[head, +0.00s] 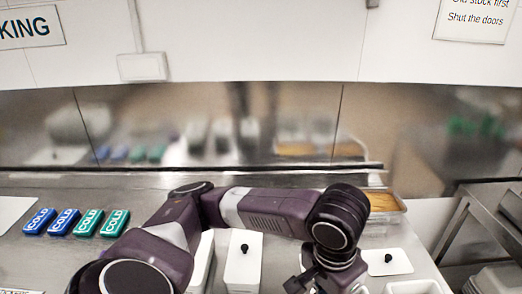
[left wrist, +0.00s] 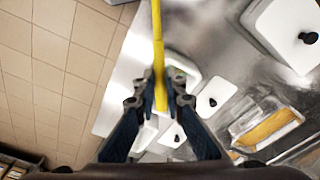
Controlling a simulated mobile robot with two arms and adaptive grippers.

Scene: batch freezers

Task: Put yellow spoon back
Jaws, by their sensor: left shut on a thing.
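The yellow spoon (left wrist: 157,38) shows in the left wrist view as a long thin yellow handle running up out of the top of the picture. My left gripper (left wrist: 160,90) is shut on the handle, whose short end shows between the fingers. The far end of the spoon is out of view. In the head view my left arm reaches across to the right, and its gripper (head: 328,281) is at the bottom edge, partly cut off. The spoon cannot be made out there. My right gripper is not in view.
White containers with black-knobbed lids (head: 243,262) stand on the steel counter. A white lid with a knob (head: 388,260) lies right of my gripper, near an open white container (head: 412,288). A metal tray (head: 402,207) holds orange-yellow stuff. Blue and green COLD packs (head: 88,222) lie left.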

